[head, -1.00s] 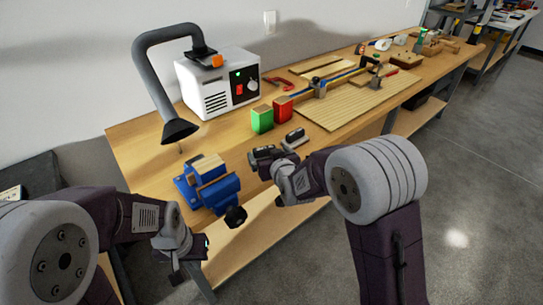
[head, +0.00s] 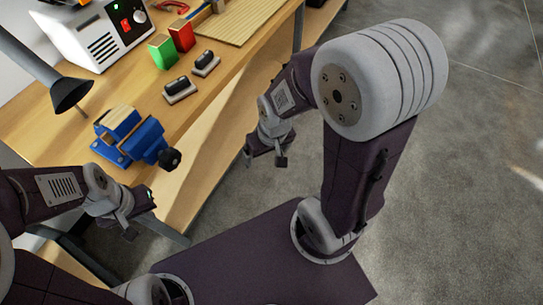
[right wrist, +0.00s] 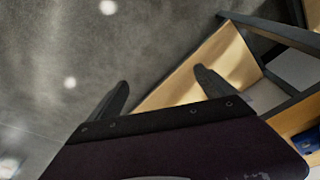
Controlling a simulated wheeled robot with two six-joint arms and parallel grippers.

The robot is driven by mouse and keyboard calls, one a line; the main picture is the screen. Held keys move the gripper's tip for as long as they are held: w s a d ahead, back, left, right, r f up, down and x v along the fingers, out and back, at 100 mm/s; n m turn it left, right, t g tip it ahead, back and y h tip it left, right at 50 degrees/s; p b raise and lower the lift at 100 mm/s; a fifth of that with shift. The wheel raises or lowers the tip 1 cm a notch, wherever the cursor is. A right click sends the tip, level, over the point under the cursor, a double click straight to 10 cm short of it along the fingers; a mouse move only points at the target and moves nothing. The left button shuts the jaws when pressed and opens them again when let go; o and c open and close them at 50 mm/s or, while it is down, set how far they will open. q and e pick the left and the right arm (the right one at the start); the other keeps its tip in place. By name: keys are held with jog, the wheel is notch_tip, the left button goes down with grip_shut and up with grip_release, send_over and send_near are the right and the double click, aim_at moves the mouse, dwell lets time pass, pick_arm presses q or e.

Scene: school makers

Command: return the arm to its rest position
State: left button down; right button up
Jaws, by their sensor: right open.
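My right gripper (head: 265,158) hangs in the air just off the front edge of the workbench (head: 210,135) in the head view. Its two fingers stand apart with nothing between them, as the right wrist view (right wrist: 162,82) also shows. My left gripper (head: 140,222) is at the lower left, near the bench's front corner; its jaws are too small and dark to judge. A blue vise (head: 140,143) with a wooden block (head: 117,122) sits on the bench between the two arms.
Two dark-handled blocks (head: 180,88) (head: 206,62) lie on the bench behind the vise. Green (head: 163,52) and red (head: 182,36) blocks, a white machine (head: 100,38) and a black lamp-like hood (head: 70,94) stand farther back. Grey floor (head: 470,180) is clear to the right.

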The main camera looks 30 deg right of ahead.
notch_tip(320, 180, up, 17)
jog(key=s+g+p, duration=0.1)
jog(key=s+p, duration=0.1)
jog(key=p, duration=1.5)
jog(key=shift+s+d, duration=0.3)
jog(key=shift+d, duration=0.05)
